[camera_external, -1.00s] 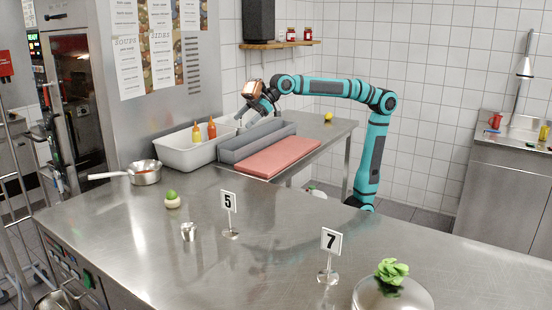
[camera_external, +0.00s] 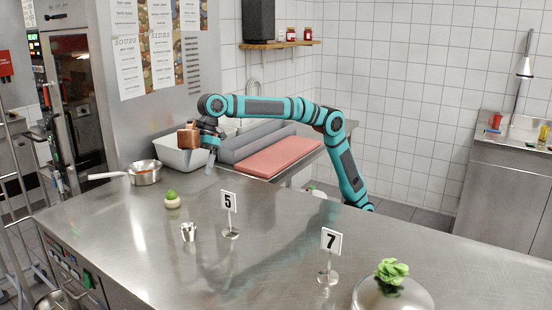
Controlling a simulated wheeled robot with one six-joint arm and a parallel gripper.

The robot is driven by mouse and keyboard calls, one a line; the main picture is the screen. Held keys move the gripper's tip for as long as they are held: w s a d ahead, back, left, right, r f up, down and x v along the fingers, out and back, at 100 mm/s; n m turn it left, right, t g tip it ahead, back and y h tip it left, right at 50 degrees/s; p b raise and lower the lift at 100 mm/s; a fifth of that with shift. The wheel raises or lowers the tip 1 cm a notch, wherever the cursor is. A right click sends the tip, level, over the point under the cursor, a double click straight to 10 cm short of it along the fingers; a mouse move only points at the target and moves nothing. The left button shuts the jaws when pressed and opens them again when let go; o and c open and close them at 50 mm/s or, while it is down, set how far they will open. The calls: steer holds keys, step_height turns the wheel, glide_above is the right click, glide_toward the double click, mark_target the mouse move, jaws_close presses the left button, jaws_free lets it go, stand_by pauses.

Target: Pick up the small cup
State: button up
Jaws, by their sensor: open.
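The small cup (camera_external: 188,231) is a shiny metal cup standing on the steel counter, left of the number 5 sign. My gripper (camera_external: 209,168) is open and hangs above the far part of the counter, beside the white bin. It is behind and above the cup, well apart from it. My arm reaches in from the right, over the pink board. The fingertips are small and partly blurred in this view.
A green-topped round item (camera_external: 172,200) stands just behind the cup. The number 5 sign (camera_external: 229,205) and number 7 sign (camera_external: 329,250) stand to the right. A saucepan (camera_external: 145,173) is at the left, a white bin (camera_external: 172,155) behind.

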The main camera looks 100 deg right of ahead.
steer(key=w+a+f+g, duration=0.1)
steer(key=w+a+f, duration=0.1)
steer(key=a+f, duration=0.15)
steer(key=n, duration=0.1)
glide_toward(187, 240)
steer(key=shift+w+d+f, duration=0.35)
steer(key=shift+w+f, duration=0.05)
steer(key=shift+f, duration=0.2)
steer(key=shift+s+x, duration=0.15)
steer(key=shift+x, duration=1.15)
steer(key=shift+s+x, duration=0.15)
steer(key=shift+x, duration=1.2)
steer(key=shift+c, duration=0.3)
steer(key=c, duration=1)
